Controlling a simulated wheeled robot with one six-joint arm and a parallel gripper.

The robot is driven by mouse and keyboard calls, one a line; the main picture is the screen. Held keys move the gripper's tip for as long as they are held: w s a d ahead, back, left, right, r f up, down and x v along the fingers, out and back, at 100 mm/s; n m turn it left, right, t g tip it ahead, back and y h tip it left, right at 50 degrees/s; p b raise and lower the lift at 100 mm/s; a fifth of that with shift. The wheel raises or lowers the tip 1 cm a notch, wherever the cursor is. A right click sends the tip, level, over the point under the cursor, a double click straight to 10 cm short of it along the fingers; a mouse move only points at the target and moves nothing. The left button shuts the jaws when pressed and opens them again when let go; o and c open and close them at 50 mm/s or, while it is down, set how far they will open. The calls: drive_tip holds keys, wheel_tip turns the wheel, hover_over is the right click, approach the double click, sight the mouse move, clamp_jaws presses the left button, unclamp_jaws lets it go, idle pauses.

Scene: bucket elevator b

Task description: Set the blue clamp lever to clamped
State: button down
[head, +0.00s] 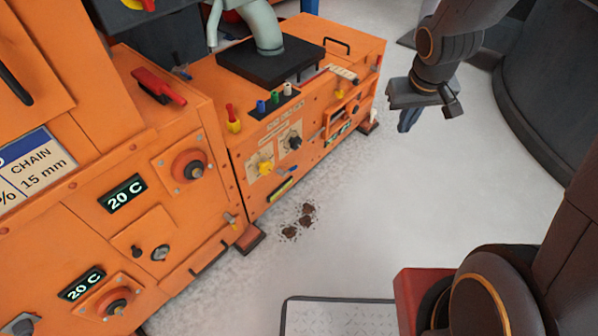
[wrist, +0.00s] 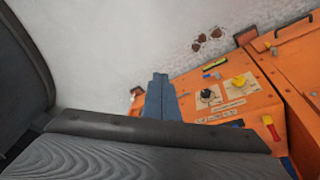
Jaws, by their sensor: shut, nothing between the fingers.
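A small dark blue lever (head: 182,72) stands behind the red handle near the top of the orange machine in the head view. It looks like the blue clamp lever, but it is too small to read its setting. I cannot pick it out in the wrist view. My gripper (head: 407,122) hangs over open floor at the upper right of the head view, well apart from the lever. Its blue fingers (wrist: 161,98) are together and empty in the wrist view, pointing past the end of the low orange cabinet.
The low orange cabinet (head: 353,60) carries knobs, coloured buttons and a red-yellow lever (head: 233,118). A red handle (head: 158,88) lies on the taller orange cabinet (head: 60,235). Dark spots (head: 300,221) mark the floor. Open grey floor (head: 400,215) lies right of the cabinets.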

drive_tip(key=w+a+f+n+t+y+b, duration=0.25)
drive_tip(key=w+f+b, duration=0.35)
drive_tip(key=w+f, duration=0.4)
drive_tip(key=w+a+f+n+t+y+b, duration=0.1)
drive_tip(key=w+a+f+b, duration=0.2)
drive_tip(key=w+f+b, duration=0.5)
drive_tip(key=w+a+f+n+y+b, duration=0.1)
drive_tip(key=a+f+y+b, duration=0.1)
drive_tip(key=f, duration=0.5)
drive_tip(key=w+a+f+n+g+y+b, duration=0.1)
drive_tip(key=w+a+f+y+b, duration=0.1)
drive_tip(key=f, duration=0.5)
drive_tip(key=w+a+f+n+g+y+b, duration=0.1)
drive_tip(key=a+f+y+b, duration=0.2)
drive_tip(key=a+f+b, duration=0.3)
drive_tip(key=shift+w+a+f+y, duration=0.3)
drive_tip(key=shift+a+f, duration=0.3)
drive_tip(key=shift+a, duration=0.25)
drive_tip(key=shift+n, duration=0.25)
drive_tip(key=s+d+f+b+x, duration=0.1)
drive_tip(key=b+x, duration=0.5)
drive_tip(key=x, duration=0.7)
drive_tip(key=shift+s+f, duration=0.3)
drive_tip(key=shift+f, duration=0.3)
